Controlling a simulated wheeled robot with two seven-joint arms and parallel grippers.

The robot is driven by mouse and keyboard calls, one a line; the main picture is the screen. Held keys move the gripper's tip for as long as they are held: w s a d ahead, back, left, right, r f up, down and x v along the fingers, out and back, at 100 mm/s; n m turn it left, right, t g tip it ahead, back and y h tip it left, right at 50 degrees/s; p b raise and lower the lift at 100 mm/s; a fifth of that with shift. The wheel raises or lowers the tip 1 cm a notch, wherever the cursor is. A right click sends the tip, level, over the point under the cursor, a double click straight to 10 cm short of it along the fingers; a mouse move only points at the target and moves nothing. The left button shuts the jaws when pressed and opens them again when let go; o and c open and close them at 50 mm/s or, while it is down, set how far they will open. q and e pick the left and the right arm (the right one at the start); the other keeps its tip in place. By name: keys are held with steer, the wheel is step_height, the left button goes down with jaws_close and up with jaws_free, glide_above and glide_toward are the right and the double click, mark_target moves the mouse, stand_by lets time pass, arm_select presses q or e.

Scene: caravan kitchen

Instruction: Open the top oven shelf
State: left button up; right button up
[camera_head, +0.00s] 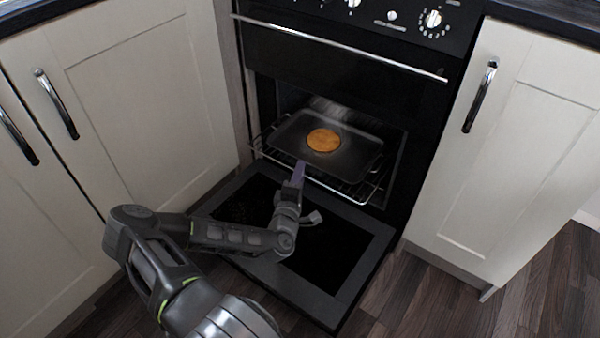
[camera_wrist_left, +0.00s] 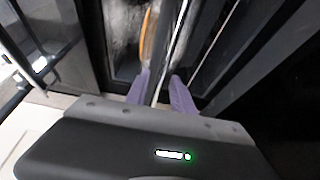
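The oven's lower compartment is open, with its black door (camera_head: 345,270) folded down flat. A wire shelf (camera_head: 352,188) sits inside, and its front edge reaches the opening. A dark tray (camera_head: 352,160) rests on the shelf with a round orange-brown food (camera_head: 323,140) on it. My left gripper (camera_head: 299,168) is at the shelf's front edge, above the folded door. In the left wrist view, its two purple fingers (camera_wrist_left: 160,82) are apart, with a thin shiny bar showing between them. I cannot tell whether they touch it. My right gripper is not in view.
A closed upper black oven panel with a long silver handle (camera_head: 340,45) is above the opening, with control knobs (camera_head: 432,20) over it. Cream cupboards (camera_head: 150,95) with metal handles stand left and right (camera_head: 530,150). Wood floor (camera_head: 450,300) is clear at the lower right.

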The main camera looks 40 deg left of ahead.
arm_select(q)
steer(key=p+v, duration=0.2)
steer(key=v, duration=0.5)
steer(key=shift+s, duration=0.2)
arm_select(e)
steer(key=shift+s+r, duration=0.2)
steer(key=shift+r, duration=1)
arm_select(q)
steer(key=shift+d, duration=0.15)
